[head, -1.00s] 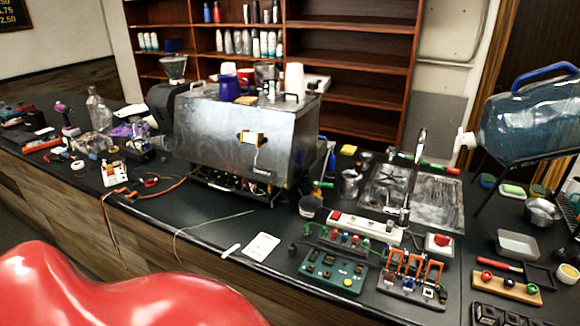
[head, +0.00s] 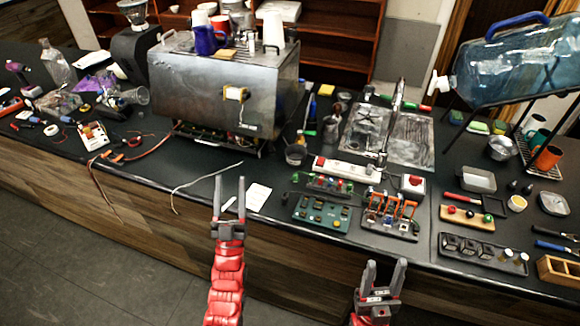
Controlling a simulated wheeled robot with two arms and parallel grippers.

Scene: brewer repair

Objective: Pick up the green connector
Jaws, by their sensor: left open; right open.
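Several small green parts show in the head view, and I cannot tell for sure which is the green connector. One small green piece (head: 295,178) is at the left end of a row of coloured connectors (head: 330,185) on the counter. A green round piece (head: 489,218) sits on a wooden block at the right. My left gripper (head: 229,182) is open and empty, at the counter's front edge in the picture, left of the green circuit board (head: 321,213). My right gripper (head: 386,265) is open and empty, low in the picture, below the board with orange clips (head: 390,213).
A metal brewer (head: 215,90) stands on the dark counter at left centre, with a white card (head: 259,197) in front. A white power strip (head: 345,168), a sink (head: 410,140) and a large water bottle (head: 510,65) are to the right. Loose wires lie near the front edge.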

